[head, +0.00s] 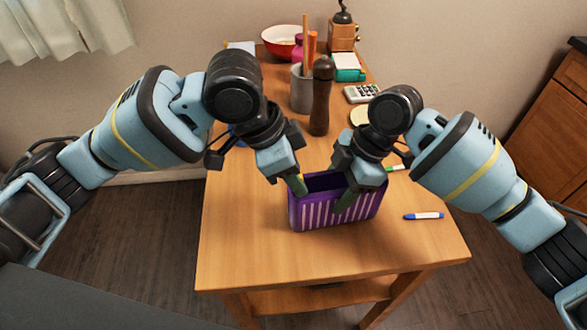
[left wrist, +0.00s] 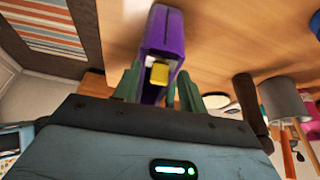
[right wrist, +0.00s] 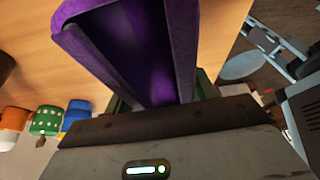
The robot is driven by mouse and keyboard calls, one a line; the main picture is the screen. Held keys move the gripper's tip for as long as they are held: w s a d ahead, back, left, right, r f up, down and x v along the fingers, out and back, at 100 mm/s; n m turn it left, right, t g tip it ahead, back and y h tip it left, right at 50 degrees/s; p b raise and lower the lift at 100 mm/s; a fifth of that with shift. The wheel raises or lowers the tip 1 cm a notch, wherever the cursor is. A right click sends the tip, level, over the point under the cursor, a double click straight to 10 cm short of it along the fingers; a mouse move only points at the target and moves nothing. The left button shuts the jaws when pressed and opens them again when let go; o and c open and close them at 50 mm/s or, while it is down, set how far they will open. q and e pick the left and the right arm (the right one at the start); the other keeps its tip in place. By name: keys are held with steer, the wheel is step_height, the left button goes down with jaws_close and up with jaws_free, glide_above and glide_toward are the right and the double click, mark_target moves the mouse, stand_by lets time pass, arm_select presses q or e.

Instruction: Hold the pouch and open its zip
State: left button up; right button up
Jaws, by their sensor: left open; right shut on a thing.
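The purple pouch (head: 330,213) with pale stripes stands upright on the wooden table. Its top gapes and the dark inside shows, also in the right wrist view (right wrist: 135,50). My right gripper (head: 348,193) is shut on the pouch near its right end, with one finger on the striped front wall. A yellow zip tab (left wrist: 158,74) sits at the pouch's left end. My left gripper (head: 298,186) is open there, and in the left wrist view its fingers stand on both sides of the tab, apart from each other. Contact with the tab cannot be told.
A blue and white marker (head: 424,216) lies right of the pouch, and a green-ended marker (head: 397,168) lies behind it. A dark pepper mill (head: 321,100), a grey pencil cup (head: 301,90) and a calculator (head: 362,93) stand farther back. The table's front is clear.

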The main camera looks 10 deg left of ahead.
arm_select(q)
steer(key=v, duration=1.2)
steer(key=shift+a, duration=0.1)
arm_select(e)
steer(key=o, duration=1.1)
steer(key=v, duration=1.2)
arm_select(q)
steer(key=shift+s, duration=0.1)
